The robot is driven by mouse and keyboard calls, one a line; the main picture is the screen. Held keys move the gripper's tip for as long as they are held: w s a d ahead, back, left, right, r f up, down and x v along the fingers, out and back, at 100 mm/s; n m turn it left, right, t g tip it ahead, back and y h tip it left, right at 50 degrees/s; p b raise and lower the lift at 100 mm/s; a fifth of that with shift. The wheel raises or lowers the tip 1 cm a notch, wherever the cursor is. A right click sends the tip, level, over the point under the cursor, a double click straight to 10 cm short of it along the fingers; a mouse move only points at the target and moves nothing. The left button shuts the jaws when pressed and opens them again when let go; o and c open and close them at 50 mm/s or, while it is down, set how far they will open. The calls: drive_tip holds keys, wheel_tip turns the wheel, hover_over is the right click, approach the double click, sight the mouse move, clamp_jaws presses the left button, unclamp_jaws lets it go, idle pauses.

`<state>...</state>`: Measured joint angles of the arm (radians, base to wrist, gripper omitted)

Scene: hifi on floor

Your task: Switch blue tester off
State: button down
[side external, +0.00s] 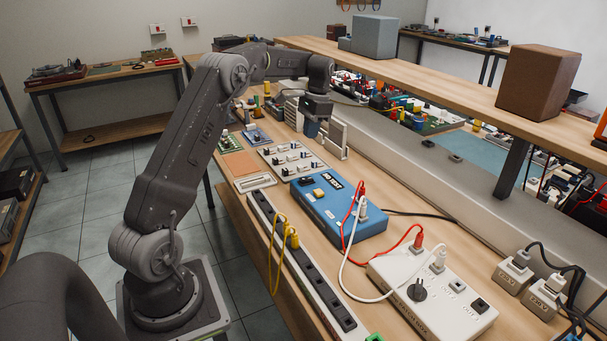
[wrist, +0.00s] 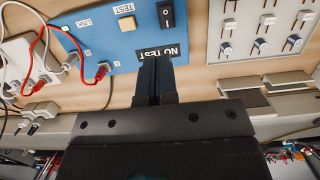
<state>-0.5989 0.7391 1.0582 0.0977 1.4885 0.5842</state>
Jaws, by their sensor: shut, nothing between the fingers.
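The blue tester (side external: 340,222) lies on the wooden bench, with a "NO TEST" label, a black switch (side external: 306,181) and a yellow button (side external: 318,193). In the wrist view the tester (wrist: 100,45) fills the upper left. Its black rocker switch (wrist: 166,14), marked with a line and a circle, is at the top edge; its tilt is not clear. My gripper (side external: 312,133) is above the bench, beyond the tester's far end in the side view. In the wrist view my gripper (wrist: 155,60) is shut and empty, its fingertips overlapping the "NO TEST" label. Contact cannot be told.
A white panel of small switches (side external: 292,158) lies beyond the tester. Red and white leads run from the tester to a white box (side external: 432,290) with plugs. A black-and-white power strip (side external: 318,285) lies along the near edge. A raised shelf (side external: 440,78) runs behind.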

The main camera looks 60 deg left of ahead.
sight(302, 181)
drive_tip(key=f, duration=0.4)
drive_tip(key=s+f, duration=0.1)
drive_tip(key=f, duration=0.4)
drive_tip(key=s+f, duration=0.1)
drive_tip(key=f, duration=0.3)
drive_tip(key=shift+s+f, duration=0.2)
drive_tip(key=shift+f, duration=0.15)
